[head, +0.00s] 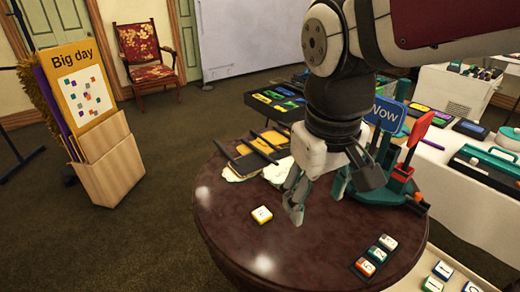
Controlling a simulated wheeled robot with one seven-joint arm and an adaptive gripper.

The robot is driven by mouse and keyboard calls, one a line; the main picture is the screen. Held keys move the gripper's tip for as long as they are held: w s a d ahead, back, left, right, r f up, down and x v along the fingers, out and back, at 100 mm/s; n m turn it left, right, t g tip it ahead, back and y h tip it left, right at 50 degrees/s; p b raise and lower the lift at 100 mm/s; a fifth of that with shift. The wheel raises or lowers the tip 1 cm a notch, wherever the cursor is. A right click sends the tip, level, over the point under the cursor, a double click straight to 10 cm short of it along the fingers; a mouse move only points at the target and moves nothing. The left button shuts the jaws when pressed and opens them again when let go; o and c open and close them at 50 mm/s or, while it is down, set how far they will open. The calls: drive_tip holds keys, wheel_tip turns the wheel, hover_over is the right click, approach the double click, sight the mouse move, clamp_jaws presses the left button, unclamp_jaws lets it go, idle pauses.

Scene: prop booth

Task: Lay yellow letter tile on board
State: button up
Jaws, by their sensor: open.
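A small black board (380,264) lies near the table's front right edge. It holds three tiles in a row: orange-red, teal and grey. My gripper (317,203) hangs over the middle of the table, pointing down. Its fingers are spread with nothing between them. It is apart from both the tile and the board.
A teal stand (408,197) with upright signs and a red paddle stands behind and right of my gripper. Black clapper-like boards (252,160) lie at the table's back. More tiles (443,270) sit at front right. The table's front left is clear.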

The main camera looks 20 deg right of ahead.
drive_tip(key=s, duration=0.8)
drive_tip(key=shift+s+a+m+t+y, duration=0.15)
drive_tip(key=shift+a+m+t+y, duration=0.15)
drive_tip(key=shift+m+y, duration=0.1)
drive_tip(key=shift+o, duration=0.5)
drive_tip(key=shift+s+f, duration=0.15)
drive_tip(key=shift+s, duration=0.1)
drive_tip(key=m+g+p, duration=0.2)
drive_tip(key=m+p, duration=0.6)
drive_tip(key=m, duration=0.6)
hover_over(262, 213)
wheel_tip(262, 213, down, 15)
wheel_tip(262, 213, down, 13)
drive_tip(key=shift+s+f, duration=0.1)
